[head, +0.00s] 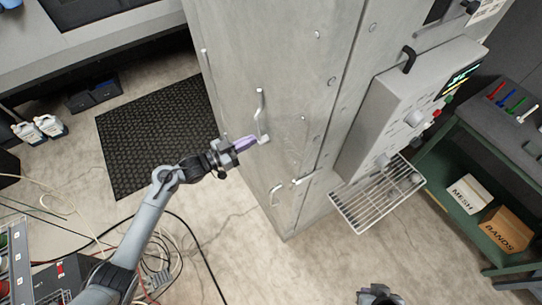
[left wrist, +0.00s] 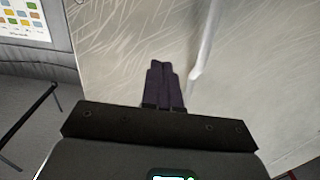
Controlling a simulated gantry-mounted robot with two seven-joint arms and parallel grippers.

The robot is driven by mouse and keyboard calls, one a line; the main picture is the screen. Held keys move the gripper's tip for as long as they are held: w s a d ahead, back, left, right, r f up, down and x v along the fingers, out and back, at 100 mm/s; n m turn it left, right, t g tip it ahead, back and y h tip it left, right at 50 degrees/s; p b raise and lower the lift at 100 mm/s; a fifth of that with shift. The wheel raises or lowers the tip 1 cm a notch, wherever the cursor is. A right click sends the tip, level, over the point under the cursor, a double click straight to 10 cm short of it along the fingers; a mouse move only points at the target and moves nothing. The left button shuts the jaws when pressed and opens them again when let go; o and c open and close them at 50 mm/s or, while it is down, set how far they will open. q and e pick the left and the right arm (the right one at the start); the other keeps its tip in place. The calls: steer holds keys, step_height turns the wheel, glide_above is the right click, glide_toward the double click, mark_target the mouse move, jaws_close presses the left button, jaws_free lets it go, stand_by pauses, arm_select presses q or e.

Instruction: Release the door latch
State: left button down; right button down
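A tall grey metal cabinet has a light vertical bar handle (head: 261,116) on its front. Lower down are a small lever-like fitting (head: 302,180) and a small curved handle (head: 274,195); I cannot tell which of these is the latch. My left gripper (head: 245,143) has purple fingers beside the lower end of the bar handle. In the left wrist view its fingers (left wrist: 163,82) lie together with nothing visible between them, left of the bar handle (left wrist: 206,45). Contact is unclear. A dark part of my right arm (head: 378,295) shows at the bottom edge; its fingers are not clear.
A grey control box (head: 408,110) juts from the cabinet's right side, with a wire rack (head: 377,195) below. A green shelf unit at right holds a MESH box (head: 468,194) and a BANDS box (head: 506,230). A black mat (head: 157,134) and loose cables lie on the floor.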

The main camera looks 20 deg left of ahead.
arm_select(q)
steer(key=shift+s+d+p+v, duration=0.1)
steer(key=shift+p+v, duration=0.25)
steer(key=shift+v, duration=0.45)
steer(key=shift+s+d+p+v, duration=0.15)
steer(key=shift+p+v, duration=0.25)
steer(key=shift+v, duration=0.4)
steer(key=shift+s+d+p+v, duration=0.1)
steer(key=shift+p+v, duration=0.25)
steer(key=shift+v, duration=0.45)
steer(key=s+d+f+n+g+y, duration=0.1)
steer(key=s+d+f, duration=0.3)
steer(key=s, duration=0.3)
steer(key=s+d+f+n+y, duration=0.1)
steer(key=s+d+f+y, duration=0.1)
steer(key=s+d+f, duration=0.4)
steer(key=s+a+r+n+g+y, duration=0.2)
steer(key=s+a+r+g+y, duration=0.1)
steer(key=s, duration=0.5)
steer(key=s+a+r+n+g+y, duration=0.2)
steer(key=s+a+r+g+y, duration=0.2)
steer(key=s, duration=0.4)
steer(key=shift+a+r+n+g+y, duration=0.35)
steer(key=shift+a+g+y, duration=0.45)
steer(key=shift+a+y, duration=0.25)
